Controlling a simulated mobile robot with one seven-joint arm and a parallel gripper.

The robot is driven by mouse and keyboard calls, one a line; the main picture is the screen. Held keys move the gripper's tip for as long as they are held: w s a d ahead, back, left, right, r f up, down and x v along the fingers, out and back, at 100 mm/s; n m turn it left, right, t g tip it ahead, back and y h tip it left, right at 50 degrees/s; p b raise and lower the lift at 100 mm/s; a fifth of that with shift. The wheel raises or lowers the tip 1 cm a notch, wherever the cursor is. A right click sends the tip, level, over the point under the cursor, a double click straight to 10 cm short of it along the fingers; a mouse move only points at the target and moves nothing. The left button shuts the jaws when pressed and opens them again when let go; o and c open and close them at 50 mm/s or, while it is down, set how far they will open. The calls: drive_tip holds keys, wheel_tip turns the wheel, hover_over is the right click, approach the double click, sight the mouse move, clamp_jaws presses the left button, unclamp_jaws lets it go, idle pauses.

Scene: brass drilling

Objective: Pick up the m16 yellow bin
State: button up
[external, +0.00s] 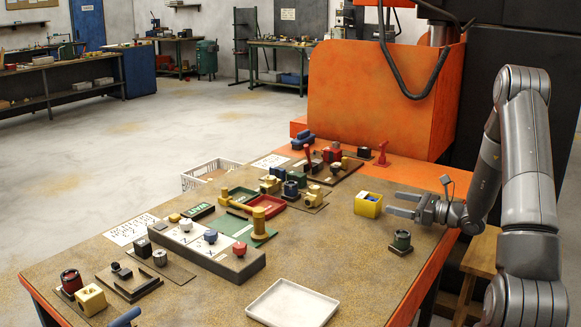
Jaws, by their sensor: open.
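My gripper (387,204) reaches in from the right, held roughly level. Its two fingers are open and point left toward the bin, with the tips close to its right side. I cannot tell whether the fingertips touch the bin. Nothing shows between the fingers.
A white tray (291,303) lies at the front. A dark block with knobs (207,247) and several fixtures fill the left and middle. An orange machine (375,105) rises behind the bench.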

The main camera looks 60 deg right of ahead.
sight(368, 196)
drive_tip(key=shift+s+d+f+m, duration=0.15)
drive_tip(key=shift+d+f+m, duration=0.15)
drive_tip(key=shift+d, duration=0.15)
drive_tip(key=shift+h, duration=0.3)
drive_tip(key=w, duration=0.5)
drive_tip(key=shift+w+a, duration=0.1)
drive_tip(key=shift+w, duration=0.2)
drive_tip(key=w, duration=0.5)
drive_tip(key=shift+f, duration=0.2)
drive_tip(key=shift+c, duration=0.4)
drive_tip(key=c, duration=1)
